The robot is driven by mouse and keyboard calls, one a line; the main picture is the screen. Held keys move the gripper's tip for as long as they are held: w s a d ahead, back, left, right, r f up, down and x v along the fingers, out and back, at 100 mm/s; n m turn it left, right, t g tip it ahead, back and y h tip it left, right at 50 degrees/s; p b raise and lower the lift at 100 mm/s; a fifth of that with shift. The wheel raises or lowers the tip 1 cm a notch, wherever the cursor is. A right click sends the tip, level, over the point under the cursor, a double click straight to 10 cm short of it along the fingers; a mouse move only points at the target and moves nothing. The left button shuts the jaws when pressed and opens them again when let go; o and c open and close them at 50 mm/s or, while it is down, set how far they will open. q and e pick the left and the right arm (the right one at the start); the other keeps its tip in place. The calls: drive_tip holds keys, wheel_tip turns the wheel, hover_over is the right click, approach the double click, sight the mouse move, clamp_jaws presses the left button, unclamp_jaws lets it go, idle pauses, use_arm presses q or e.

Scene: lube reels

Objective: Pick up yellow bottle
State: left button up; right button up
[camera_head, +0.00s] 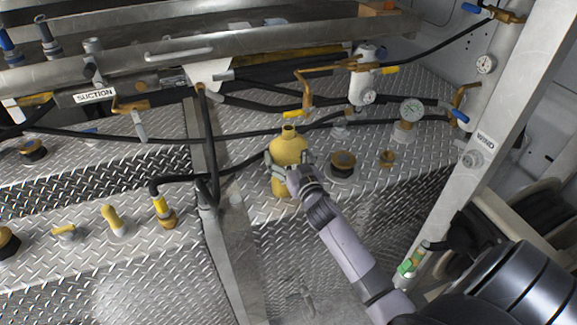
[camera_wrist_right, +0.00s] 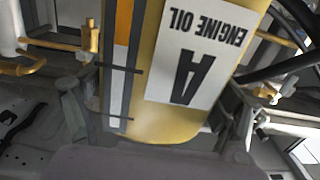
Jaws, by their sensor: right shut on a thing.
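The yellow bottle (camera_head: 289,149) stands about upright near the middle of the head view, at the front edge of the diamond-plate deck. My right gripper (camera_head: 283,168) reaches it from the lower right and is shut around its body. In the right wrist view the bottle (camera_wrist_right: 165,122) fills the middle, with a white label reading "ENGINE OIL" and "A", seen upside down. The right gripper's fingers (camera_wrist_right: 155,115) lie on both sides of it. Whether the bottle's base touches the deck is hard to tell. My left gripper is not in view.
A brass-coloured cap fitting (camera_head: 342,163) sits right of the bottle. Black hoses (camera_head: 250,133) run close behind the bottle. A metal post (camera_head: 480,140) rises at the right.

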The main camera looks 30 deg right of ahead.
drive_tip(key=c, duration=0.8)
drive_tip(key=shift+r, duration=0.15)
drive_tip(key=shift+c, duration=0.2)
drive_tip(key=shift+r, duration=0.1)
